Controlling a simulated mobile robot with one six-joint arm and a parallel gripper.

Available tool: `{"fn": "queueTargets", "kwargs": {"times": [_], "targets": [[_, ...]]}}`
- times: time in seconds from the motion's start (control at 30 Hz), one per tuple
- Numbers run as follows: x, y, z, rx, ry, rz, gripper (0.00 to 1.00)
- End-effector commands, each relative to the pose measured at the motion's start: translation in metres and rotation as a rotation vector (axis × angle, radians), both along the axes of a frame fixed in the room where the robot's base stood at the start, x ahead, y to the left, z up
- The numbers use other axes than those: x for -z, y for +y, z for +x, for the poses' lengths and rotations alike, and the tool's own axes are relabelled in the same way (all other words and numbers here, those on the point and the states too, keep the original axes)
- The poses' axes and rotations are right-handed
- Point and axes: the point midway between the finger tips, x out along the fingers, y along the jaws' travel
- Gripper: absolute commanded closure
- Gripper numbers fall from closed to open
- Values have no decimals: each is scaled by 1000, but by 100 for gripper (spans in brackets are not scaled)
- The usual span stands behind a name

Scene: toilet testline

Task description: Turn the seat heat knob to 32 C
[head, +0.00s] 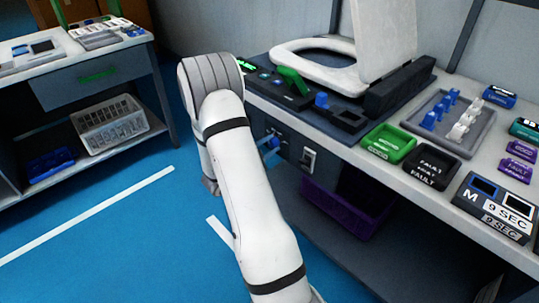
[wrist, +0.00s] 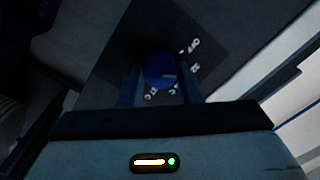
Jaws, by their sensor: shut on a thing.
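The blue round seat heat knob (wrist: 160,67) shows in the middle of the wrist view, on a dark panel with white markings around it. One marking reads OFF, at upper right; the others below are partly hidden and too small to read fully. My gripper (wrist: 160,88) has a finger on each side of the knob and is shut on it. A pale line on the knob points to the right in the picture. In the head view, my gripper (head: 270,151) is at the bench's front face, mostly behind my arm. I cannot read the knob's setting there.
A switch (head: 308,159) sits right of my gripper. A purple bin (head: 345,205) is below.

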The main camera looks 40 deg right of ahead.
Motion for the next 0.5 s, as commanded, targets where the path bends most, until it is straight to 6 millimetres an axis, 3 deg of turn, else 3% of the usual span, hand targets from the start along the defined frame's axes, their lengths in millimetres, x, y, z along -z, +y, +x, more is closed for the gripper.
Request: {"fn": "queueTargets", "kwargs": {"times": [0.03, 0.5], "targets": [[7, 1, 0, -3, -31, 3, 92], [4, 2, 0, -2, -205, 20, 92]]}}
